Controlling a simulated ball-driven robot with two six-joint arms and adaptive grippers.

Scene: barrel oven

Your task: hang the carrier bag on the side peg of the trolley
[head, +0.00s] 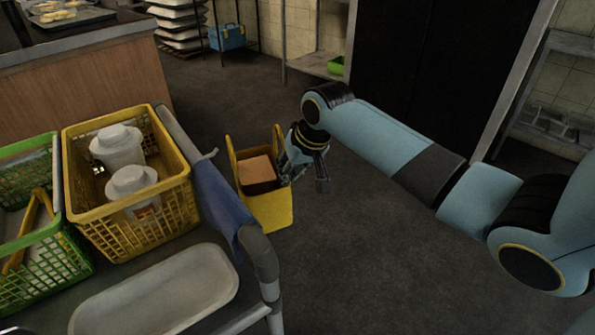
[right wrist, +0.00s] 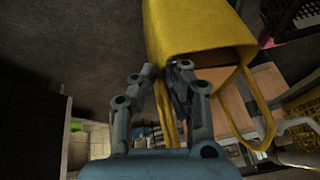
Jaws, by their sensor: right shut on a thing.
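The yellow carrier bag (head: 267,211) hangs upright in the head view, just right of the trolley, with a tan box-like item (head: 257,170) inside. My right gripper (head: 287,175) is shut on the bag's right-hand handle; the other handle stands free. In the right wrist view the fingers (right wrist: 168,80) close around a yellow strap, with the bag (right wrist: 195,28) beyond them. The trolley (head: 264,257) fills the lower left. A short grey peg (head: 210,154) sticks out from its side rail, left of the bag and apart from it. My left gripper is not in view.
A blue cloth (head: 218,200) drapes over the trolley rail near the peg. A yellow crate (head: 165,226) with white containers, a green crate (head: 62,275) and a pale tray (head: 160,290) sit on the trolley. The floor right of the bag is clear. A wooden counter (head: 75,100) stands behind.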

